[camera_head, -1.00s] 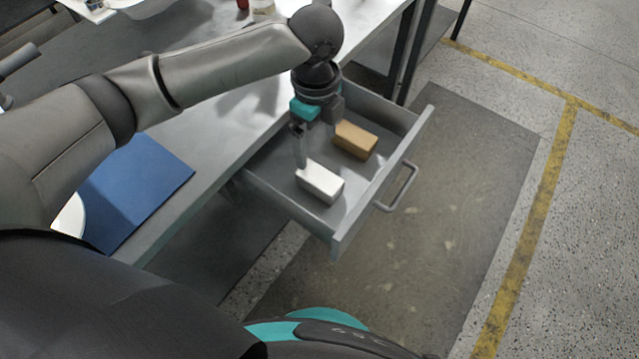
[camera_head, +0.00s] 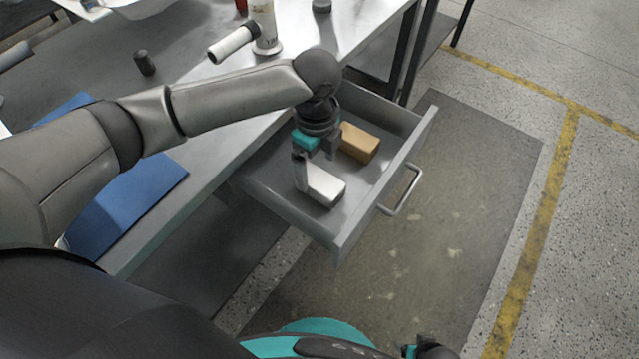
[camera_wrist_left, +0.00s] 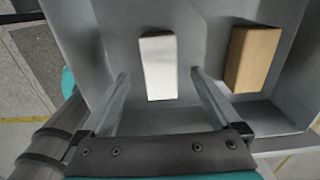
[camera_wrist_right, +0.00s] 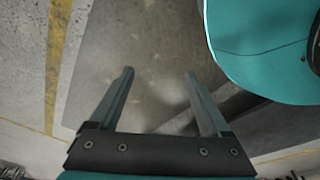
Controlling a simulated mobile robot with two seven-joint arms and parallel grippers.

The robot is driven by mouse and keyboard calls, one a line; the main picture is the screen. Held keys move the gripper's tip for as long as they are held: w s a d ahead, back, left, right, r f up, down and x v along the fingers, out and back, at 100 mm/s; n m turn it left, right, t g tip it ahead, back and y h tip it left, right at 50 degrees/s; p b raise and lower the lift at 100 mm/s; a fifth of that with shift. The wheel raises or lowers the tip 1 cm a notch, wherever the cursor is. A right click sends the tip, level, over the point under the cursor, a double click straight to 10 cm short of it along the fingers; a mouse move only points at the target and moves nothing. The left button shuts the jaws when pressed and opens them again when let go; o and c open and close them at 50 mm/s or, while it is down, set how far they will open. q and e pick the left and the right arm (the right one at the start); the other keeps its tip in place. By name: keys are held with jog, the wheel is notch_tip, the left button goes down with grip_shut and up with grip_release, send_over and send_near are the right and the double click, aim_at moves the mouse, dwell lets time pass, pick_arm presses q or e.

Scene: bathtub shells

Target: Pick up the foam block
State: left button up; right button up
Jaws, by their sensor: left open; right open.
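A white block (camera_head: 326,187), which looks like the foam block, lies in the open grey drawer (camera_head: 285,208). It also shows in the left wrist view (camera_wrist_left: 158,62). My left gripper (camera_head: 315,172) points down into the drawer at the white block and hides part of it. In the left wrist view my open left gripper (camera_wrist_left: 159,76) has one finger on each side of the block's line, with gaps on both sides. My right gripper (camera_wrist_right: 159,76) is open and empty over the floor, away from the drawer.
A tan block (camera_head: 358,143) lies in the drawer beside the white one. The drawer walls and front handle (camera_head: 402,190) surround the space. On the grey table (camera_head: 215,150) are a blue sheet (camera_head: 125,205), a dark cylinder (camera_head: 144,63) and a white tube (camera_head: 234,42).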

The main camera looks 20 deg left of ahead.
aim_at(317, 178)
pick_arm(q)
notch_tip(317, 178, down, 3)
jog(key=shift+r+b, duration=0.2)
jog(key=shift+b, duration=0.4)
jog(key=shift+f+b, duration=0.4)
jog(key=shift+f, duration=0.6)
pick_arm(e)
jog(key=shift+w+a+r, duration=0.6)
jog(key=shift+w+r, duration=0.1)
jog(key=shift+r, duration=0.1)
jog(key=shift+w+a+r, duration=0.55)
jog(key=shift+w+r, duration=0.1)
jog(key=shift+r, duration=0.1)
pick_arm(q)
jog(key=shift+c, duration=0.3)
jog(key=c, duration=1.3)
